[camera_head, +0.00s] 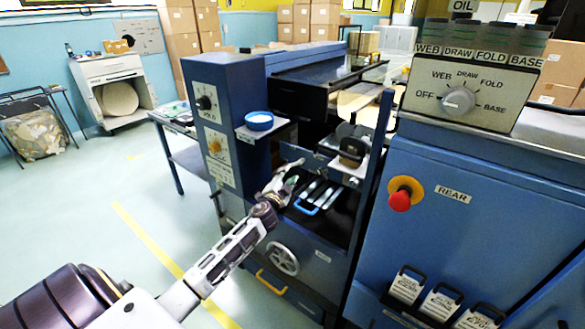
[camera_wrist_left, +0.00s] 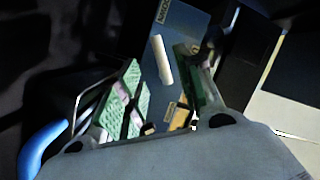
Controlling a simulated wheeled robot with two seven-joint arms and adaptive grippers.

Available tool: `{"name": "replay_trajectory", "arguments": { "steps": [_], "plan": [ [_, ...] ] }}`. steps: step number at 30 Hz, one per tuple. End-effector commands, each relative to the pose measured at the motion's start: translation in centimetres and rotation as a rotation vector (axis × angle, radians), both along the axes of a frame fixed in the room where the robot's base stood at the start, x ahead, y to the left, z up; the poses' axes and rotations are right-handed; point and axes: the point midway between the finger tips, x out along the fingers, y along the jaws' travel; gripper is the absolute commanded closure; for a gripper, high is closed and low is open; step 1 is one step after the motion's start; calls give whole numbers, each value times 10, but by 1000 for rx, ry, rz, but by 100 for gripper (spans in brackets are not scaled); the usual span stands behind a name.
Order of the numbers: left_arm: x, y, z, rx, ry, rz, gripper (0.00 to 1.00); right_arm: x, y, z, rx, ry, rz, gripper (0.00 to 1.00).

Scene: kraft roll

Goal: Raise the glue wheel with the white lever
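The white lever (camera_wrist_left: 162,60) stands on a blue panel in the left wrist view, ahead of and between my left gripper's fingers. My left gripper (camera_wrist_left: 158,95) is open, its two green-padded fingers apart with the lever beyond their tips. In the head view my left gripper (camera_head: 286,184) reaches into the bay of the blue machine, above and left of the white bars. I cannot make out the glue wheel for certain in either view. My right gripper is not in view.
A tray with white bars and a blue handle (camera_head: 306,209) lies right of the gripper; the handle (camera_wrist_left: 40,150) shows at lower left in the wrist view. A handwheel (camera_head: 283,259) sits below. A blue cabinet with a red button (camera_head: 400,200) stands right.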

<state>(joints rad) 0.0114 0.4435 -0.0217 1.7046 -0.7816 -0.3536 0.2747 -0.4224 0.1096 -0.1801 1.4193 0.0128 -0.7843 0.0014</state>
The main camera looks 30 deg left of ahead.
Motion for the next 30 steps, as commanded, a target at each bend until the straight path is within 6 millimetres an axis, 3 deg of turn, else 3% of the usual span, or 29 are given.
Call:
{"name": "replay_trajectory", "arguments": {
  "steps": [30],
  "plan": [
    [67, 18, 0, -1, 0, 1, 64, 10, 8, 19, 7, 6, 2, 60]
  ]
}}
